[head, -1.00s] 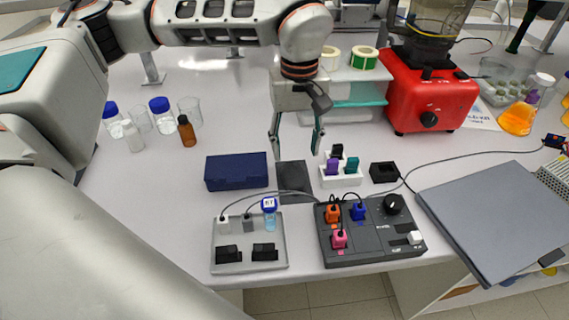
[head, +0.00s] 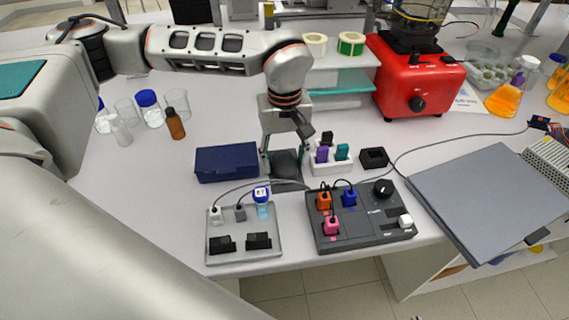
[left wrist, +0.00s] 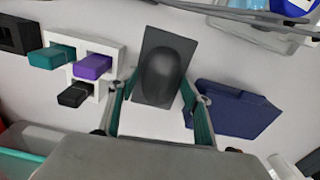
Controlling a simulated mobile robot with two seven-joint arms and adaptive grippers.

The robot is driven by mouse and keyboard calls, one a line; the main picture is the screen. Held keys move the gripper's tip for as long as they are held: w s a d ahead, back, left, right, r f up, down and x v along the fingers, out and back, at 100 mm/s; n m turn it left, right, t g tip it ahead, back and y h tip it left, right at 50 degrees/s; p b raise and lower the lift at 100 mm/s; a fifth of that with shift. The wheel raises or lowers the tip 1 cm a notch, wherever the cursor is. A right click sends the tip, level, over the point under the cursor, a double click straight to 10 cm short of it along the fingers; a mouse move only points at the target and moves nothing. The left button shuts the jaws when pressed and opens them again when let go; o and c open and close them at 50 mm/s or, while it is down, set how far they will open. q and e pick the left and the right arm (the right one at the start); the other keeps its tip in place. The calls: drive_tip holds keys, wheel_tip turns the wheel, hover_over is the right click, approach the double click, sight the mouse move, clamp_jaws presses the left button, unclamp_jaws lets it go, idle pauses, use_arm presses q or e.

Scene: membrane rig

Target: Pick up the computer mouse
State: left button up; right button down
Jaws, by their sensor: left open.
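The computer mouse (left wrist: 162,72) is a dark grey, smooth, rounded shape on a dark rectangular pad (left wrist: 165,38) in the left wrist view. In the head view the pad (head: 290,187) lies right of the navy case, and the mouse is hard to make out between my fingers. My left gripper (head: 285,172) points down over the pad, with teal-lined fingers apart. In the left wrist view its fingers (left wrist: 158,105) stand on either side of the pad's near end, with nothing held between them. My right gripper is in neither view.
A navy case (head: 227,162) lies close left of the gripper. A white holder (head: 331,166) with coloured plugs stands close right. In front are a grey tray (head: 216,245) and a dark control box (head: 365,228) with cables. A red blender base (head: 418,78) stands behind.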

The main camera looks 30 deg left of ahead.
use_arm(q)
drive_tip(key=c, duration=0.9)
drive_tip(key=shift+r, duration=0.2)
